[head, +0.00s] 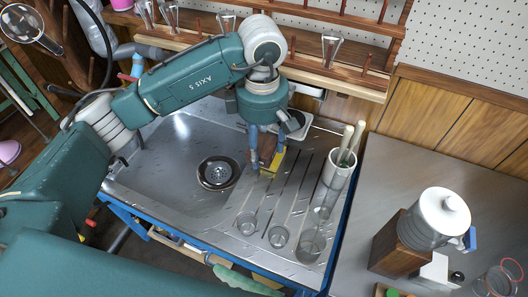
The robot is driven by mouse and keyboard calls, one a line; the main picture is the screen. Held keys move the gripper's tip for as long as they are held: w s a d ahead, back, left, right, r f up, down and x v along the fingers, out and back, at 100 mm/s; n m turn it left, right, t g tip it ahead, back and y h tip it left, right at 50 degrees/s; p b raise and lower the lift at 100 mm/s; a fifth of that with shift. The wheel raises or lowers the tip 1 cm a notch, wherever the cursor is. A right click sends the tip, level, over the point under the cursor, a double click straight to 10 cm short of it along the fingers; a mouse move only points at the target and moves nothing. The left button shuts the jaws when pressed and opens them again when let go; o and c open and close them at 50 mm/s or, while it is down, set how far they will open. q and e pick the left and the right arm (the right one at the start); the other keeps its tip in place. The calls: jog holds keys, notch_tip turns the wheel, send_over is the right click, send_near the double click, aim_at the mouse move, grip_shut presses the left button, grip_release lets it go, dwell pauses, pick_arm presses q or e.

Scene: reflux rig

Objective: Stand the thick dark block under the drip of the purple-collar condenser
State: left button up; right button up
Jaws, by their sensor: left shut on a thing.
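My left gripper (266,165) points down over the drainboard of the steel sink. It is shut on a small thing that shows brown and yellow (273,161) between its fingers. The fingers hide part of it, and I cannot tell exactly what it is. No condenser with a purple collar can be made out. My right gripper is not in view.
The sink basin (180,185) with its drain is left of the gripper. Several glasses (279,237) stand on the drainboard, and a white cup (338,172) holds tools. A wooden rack (340,78) runs behind.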

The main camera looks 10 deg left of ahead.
pick_arm(q)
jog(key=shift+r, duration=0.45)
jog(key=shift+s+a+r+m, duration=0.1)
jog(key=shift+s+a+m, duration=0.35)
jog(key=shift+m, duration=0.35)
jog(key=s+a+r+m, duration=0.1)
jog(key=s+a+m, duration=0.7)
jog(key=s+m, duration=0.3)
jog(key=m, duration=0.3)
jog(key=shift+r+m, duration=0.25)
jog(key=shift+m, duration=0.05)
